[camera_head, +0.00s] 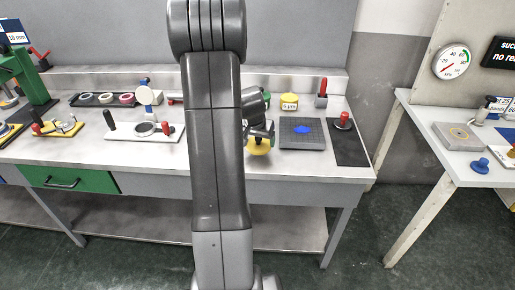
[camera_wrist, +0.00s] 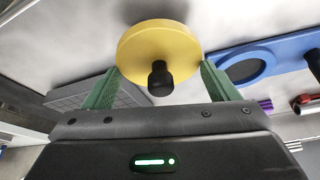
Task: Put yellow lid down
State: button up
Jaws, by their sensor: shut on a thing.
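The yellow lid (camera_wrist: 155,43) is a round disc with a black knob (camera_wrist: 160,80), between the green fingers of my gripper (camera_wrist: 161,84) in the wrist view. My gripper is shut on it. In the head view the lid (camera_head: 259,148) shows just below my gripper (camera_head: 259,135), near the front of the bench and left of the grey gridded plate (camera_head: 303,143). My arm hides part of this area. I cannot tell whether the lid touches the bench top.
A white board (camera_head: 130,132) with a ring lies to the left. A second table (camera_head: 481,168) stands at right.

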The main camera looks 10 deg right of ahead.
aim_at(257, 142)
jog(key=shift+f, duration=1.8)
jog(key=shift+f+b, duration=0.2)
jog(key=shift+b, duration=0.15)
jog(key=o, duration=0.9)
jog(key=shift+r, duration=0.1)
jog(key=shift+r+p, duration=0.35)
jog(key=shift+r, duration=0.05)
jog(key=v, duration=1.1)
jog(key=shift+s+r, duration=0.2)
jog(key=shift+r, duration=0.05)
